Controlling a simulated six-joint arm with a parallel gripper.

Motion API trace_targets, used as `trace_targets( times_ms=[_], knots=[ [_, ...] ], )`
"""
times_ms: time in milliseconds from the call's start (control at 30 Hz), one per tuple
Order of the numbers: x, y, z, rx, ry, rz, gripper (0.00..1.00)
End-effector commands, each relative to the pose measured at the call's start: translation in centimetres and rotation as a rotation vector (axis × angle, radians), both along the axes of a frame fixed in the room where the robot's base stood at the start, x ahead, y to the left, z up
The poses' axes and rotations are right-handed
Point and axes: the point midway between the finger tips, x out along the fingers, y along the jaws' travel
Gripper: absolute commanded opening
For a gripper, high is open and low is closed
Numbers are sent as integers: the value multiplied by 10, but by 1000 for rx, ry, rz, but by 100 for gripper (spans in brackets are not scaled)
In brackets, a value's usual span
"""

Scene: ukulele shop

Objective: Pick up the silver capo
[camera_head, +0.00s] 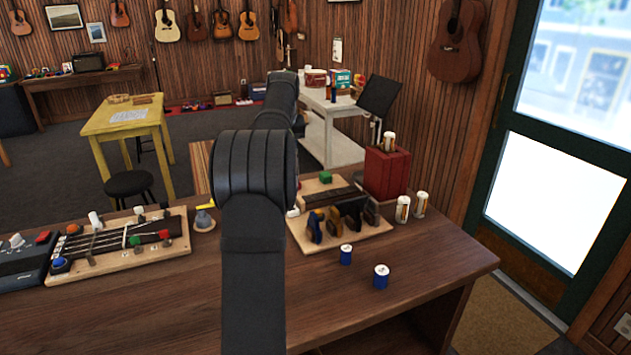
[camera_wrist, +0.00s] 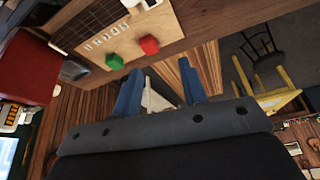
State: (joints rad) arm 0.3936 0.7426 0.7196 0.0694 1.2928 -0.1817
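My gripper is hidden behind my arm in the head view. In the wrist view my gripper (camera_wrist: 160,90) shows two blue fingers spread apart. A pale shape (camera_wrist: 155,101) appears between them; I cannot tell what it is or how far off. No capo is clearly visible in the wrist view.
The wooden board (camera_wrist: 172,32) carries a green block (camera_wrist: 114,61) and a red block (camera_wrist: 149,45) near the fingers. A red box (camera_head: 386,172), white-and-brown cylinders and blue spools (camera_head: 381,277) stand around it. A fretboard board (camera_head: 120,243) lies left.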

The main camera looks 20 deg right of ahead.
Motion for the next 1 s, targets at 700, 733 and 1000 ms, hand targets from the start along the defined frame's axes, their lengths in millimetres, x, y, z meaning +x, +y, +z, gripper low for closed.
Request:
trace_targets(
  times_ms=[700,733,1000],
  knots=[
    [-136,-181,23,7,324,162,39],
    [-145,-189,24,15,340,174,39],
    [-177,-210,22,45,394,217,39]
  ],
)
